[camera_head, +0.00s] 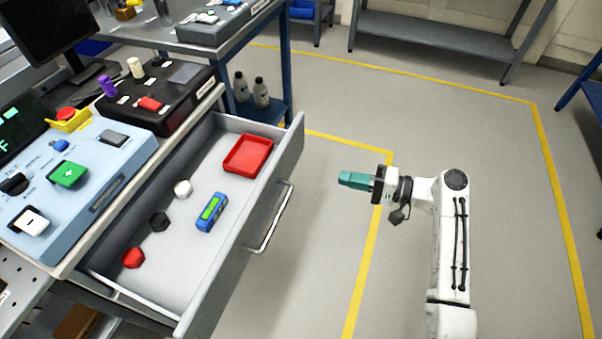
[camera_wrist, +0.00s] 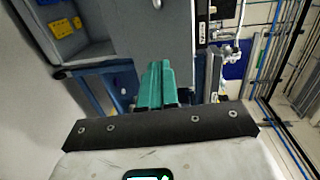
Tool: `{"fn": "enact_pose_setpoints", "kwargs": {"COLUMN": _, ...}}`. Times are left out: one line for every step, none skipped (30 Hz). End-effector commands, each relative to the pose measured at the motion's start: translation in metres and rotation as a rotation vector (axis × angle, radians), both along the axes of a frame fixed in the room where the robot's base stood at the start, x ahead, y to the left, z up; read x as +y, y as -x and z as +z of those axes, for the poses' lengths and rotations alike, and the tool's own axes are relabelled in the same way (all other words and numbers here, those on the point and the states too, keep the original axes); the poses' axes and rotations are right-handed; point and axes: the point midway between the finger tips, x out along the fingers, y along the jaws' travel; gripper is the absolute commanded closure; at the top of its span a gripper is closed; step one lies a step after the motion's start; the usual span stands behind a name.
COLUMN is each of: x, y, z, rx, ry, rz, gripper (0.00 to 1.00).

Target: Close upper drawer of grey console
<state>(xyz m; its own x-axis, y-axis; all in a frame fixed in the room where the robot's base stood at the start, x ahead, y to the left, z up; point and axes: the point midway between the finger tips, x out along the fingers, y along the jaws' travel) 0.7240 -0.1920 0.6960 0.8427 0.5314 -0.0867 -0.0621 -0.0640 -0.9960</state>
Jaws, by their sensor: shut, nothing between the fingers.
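The grey console's upper drawer (camera_head: 229,258) is pulled far out in the head view. Its bar handle (camera_head: 272,218) is on the front face, toward the right. Inside lie a red tray (camera_head: 248,155), a blue device with a green screen (camera_head: 212,212), and white, black and red knobs. My gripper (camera_head: 342,179) has teal fingers, shut and empty. It is to the right of the drawer front, apart from the handle. In the wrist view the shut fingers (camera_wrist: 156,70) point toward a grey panel (camera_wrist: 153,30); I cannot tell which part that is.
A light blue control panel (camera_head: 75,185) and a black box (camera_head: 155,98) sit on the console top. Two bottles (camera_head: 261,92) stand on a blue-legged table's shelf behind the drawer. The floor right of the drawer is open, with yellow lines (camera_head: 365,262).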

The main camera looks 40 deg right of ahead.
Motion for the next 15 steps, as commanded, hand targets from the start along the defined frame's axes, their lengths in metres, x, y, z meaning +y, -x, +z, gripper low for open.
{"fn": "enact_pose_setpoints", "kwargs": {"x": -0.009, "y": -0.001, "z": -0.004, "rx": -0.025, "ry": -0.025, "rz": -0.020, "gripper": 1.00}}
{"fn": "enact_pose_setpoints", "kwargs": {"x": -0.013, "y": -0.001, "z": -0.002, "rx": -0.037, "ry": -0.036, "rz": -0.027, "gripper": 1.00}}
{"fn": "enact_pose_setpoints", "kwargs": {"x": -0.017, "y": -0.002, "z": 0.000, "rx": -0.051, "ry": -0.049, "rz": -0.034, "gripper": 1.00}}
{"fn": "enact_pose_setpoints", "kwargs": {"x": -0.018, "y": -0.002, "z": 0.002, "rx": -0.057, "ry": -0.056, "rz": -0.038, "gripper": 1.00}}
{"fn": "enact_pose_setpoints", "kwargs": {"x": -0.019, "y": -0.003, "z": 0.003, "rx": -0.062, "ry": -0.060, "rz": -0.040, "gripper": 1.00}}
{"fn": "enact_pose_setpoints", "kwargs": {"x": -0.019, "y": -0.004, "z": 0.004, "rx": -0.065, "ry": -0.064, "rz": -0.041, "gripper": 1.00}}
{"fn": "enact_pose_setpoints", "kwargs": {"x": -0.018, "y": -0.006, "z": 0.005, "rx": -0.066, "ry": -0.065, "rz": -0.041, "gripper": 1.00}}
{"fn": "enact_pose_setpoints", "kwargs": {"x": -0.017, "y": -0.008, "z": 0.005, "rx": -0.066, "ry": -0.066, "rz": -0.041, "gripper": 1.00}}
{"fn": "enact_pose_setpoints", "kwargs": {"x": -0.015, "y": -0.011, "z": 0.005, "rx": -0.066, "ry": -0.066, "rz": -0.040, "gripper": 1.00}}
{"fn": "enact_pose_setpoints", "kwargs": {"x": -0.013, "y": -0.014, "z": 0.005, "rx": -0.065, "ry": -0.065, "rz": -0.039, "gripper": 1.00}}
{"fn": "enact_pose_setpoints", "kwargs": {"x": -0.010, "y": -0.018, "z": 0.005, "rx": -0.065, "ry": -0.064, "rz": -0.038, "gripper": 1.00}}
{"fn": "enact_pose_setpoints", "kwargs": {"x": -0.007, "y": -0.024, "z": 0.005, "rx": -0.065, "ry": -0.064, "rz": -0.038, "gripper": 1.00}}
{"fn": "enact_pose_setpoints", "kwargs": {"x": -0.004, "y": -0.028, "z": 0.004, "rx": -0.064, "ry": -0.064, "rz": -0.037, "gripper": 1.00}}
{"fn": "enact_pose_setpoints", "kwargs": {"x": -0.001, "y": -0.034, "z": 0.004, "rx": -0.064, "ry": -0.065, "rz": -0.037, "gripper": 1.00}}
{"fn": "enact_pose_setpoints", "kwargs": {"x": 0.003, "y": -0.040, "z": 0.004, "rx": -0.064, "ry": -0.065, "rz": -0.036, "gripper": 1.00}}
